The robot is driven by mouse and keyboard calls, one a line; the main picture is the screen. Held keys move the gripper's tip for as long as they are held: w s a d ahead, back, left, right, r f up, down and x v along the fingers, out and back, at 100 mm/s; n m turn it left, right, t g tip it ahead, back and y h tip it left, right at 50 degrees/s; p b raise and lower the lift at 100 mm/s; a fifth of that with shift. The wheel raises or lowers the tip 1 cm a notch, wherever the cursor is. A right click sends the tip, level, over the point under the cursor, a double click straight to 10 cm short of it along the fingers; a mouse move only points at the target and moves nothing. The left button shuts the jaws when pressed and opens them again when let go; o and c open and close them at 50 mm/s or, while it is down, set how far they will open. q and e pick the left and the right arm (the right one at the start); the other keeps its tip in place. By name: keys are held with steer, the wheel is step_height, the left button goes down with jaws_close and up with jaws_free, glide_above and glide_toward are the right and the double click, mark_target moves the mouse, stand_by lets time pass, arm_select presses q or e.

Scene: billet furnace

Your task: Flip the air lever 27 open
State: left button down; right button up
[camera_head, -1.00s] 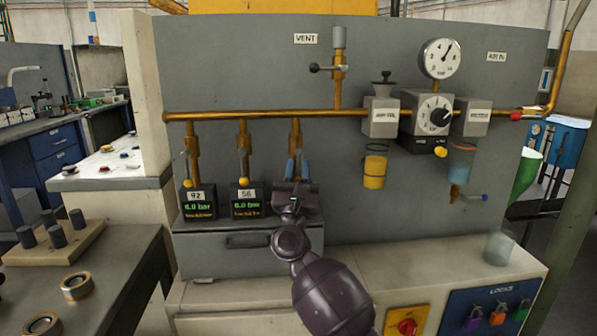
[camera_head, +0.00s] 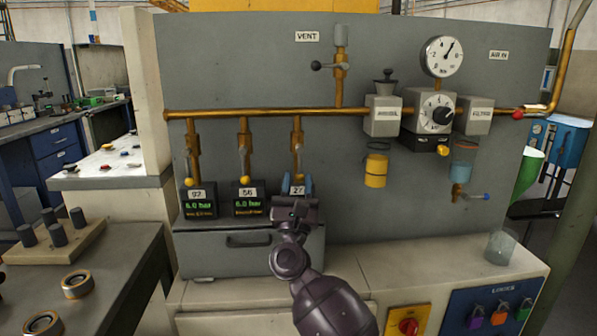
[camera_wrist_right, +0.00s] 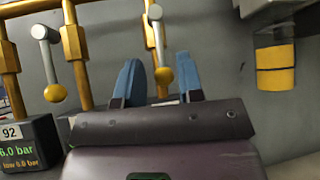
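The air lever 27 (camera_head: 298,158) hangs from the third copper drop pipe, above the label 27 (camera_head: 298,190). In the right wrist view its yellow ball (camera_wrist_right: 164,75) hangs at the lower end of its rod and appears between my blue fingertips. My right gripper (camera_head: 297,184) is open in front of station 27; it also shows in the right wrist view (camera_wrist_right: 160,82). I cannot tell whether the fingers touch the ball or how far behind them it lies. The gripper body hides most of the station's display. My left gripper is out of view.
Similar levers with yellow balls hang left, above display boxes 92 (camera_head: 199,202) and 56 (camera_head: 248,199). A horizontal copper pipe (camera_head: 270,113) crosses above. A grey drawer box (camera_head: 250,255) supports the displays. A yellow-bottomed bowl (camera_head: 376,171) hangs to the right.

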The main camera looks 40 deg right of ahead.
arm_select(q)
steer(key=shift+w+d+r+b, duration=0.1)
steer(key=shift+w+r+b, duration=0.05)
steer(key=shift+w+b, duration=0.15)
arm_select(e)
steer(key=v, duration=0.7)
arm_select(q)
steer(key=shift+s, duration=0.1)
arm_select(e)
steer(key=shift+a, duration=0.1)
steer(key=shift+s, duration=0.1)
